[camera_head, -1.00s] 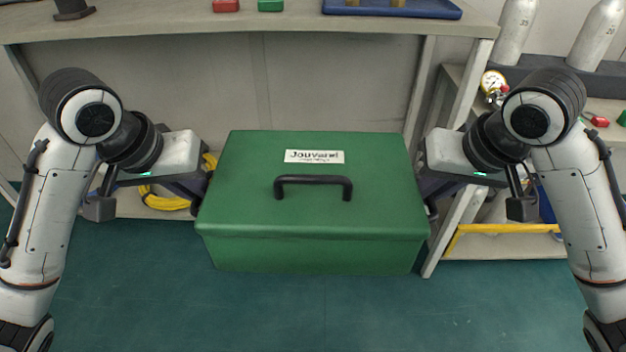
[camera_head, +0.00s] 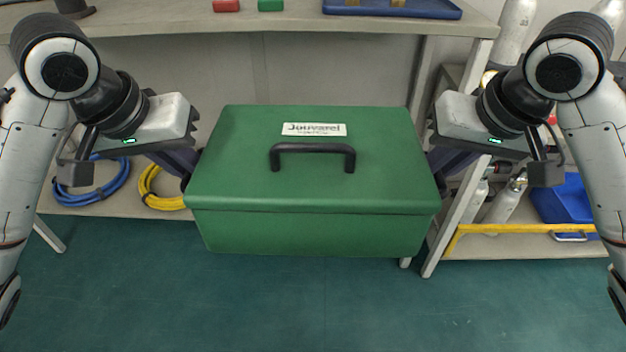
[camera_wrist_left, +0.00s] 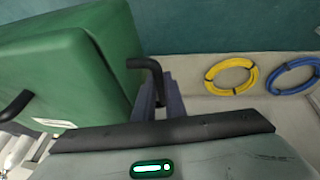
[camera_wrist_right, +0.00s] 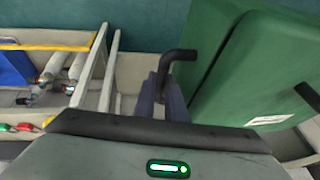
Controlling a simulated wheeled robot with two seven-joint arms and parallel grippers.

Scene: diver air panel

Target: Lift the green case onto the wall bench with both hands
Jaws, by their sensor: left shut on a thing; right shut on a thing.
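The green case (camera_head: 312,190) has a black top handle and a white label. It hangs level in front of the wall bench (camera_head: 300,18), lower than the bench top and clear of the floor. My left gripper (camera_head: 186,180) is at the case's left side, shut on a black side handle (camera_wrist_left: 150,72). My right gripper (camera_head: 438,180) is at the right side, shut on the other side handle (camera_wrist_right: 178,62). The case hides most of both fingertips in the head view; the wrist views show the fingers at the handles.
On the bench top are a red block (camera_head: 226,5), a green block (camera_head: 271,5), a blue tray (camera_head: 392,9) and a dark stand (camera_head: 74,8). Blue hose (camera_head: 92,200) and yellow hose (camera_head: 150,196) lie on the low shelf. A blue bin (camera_head: 568,205) and cylinders stand right.

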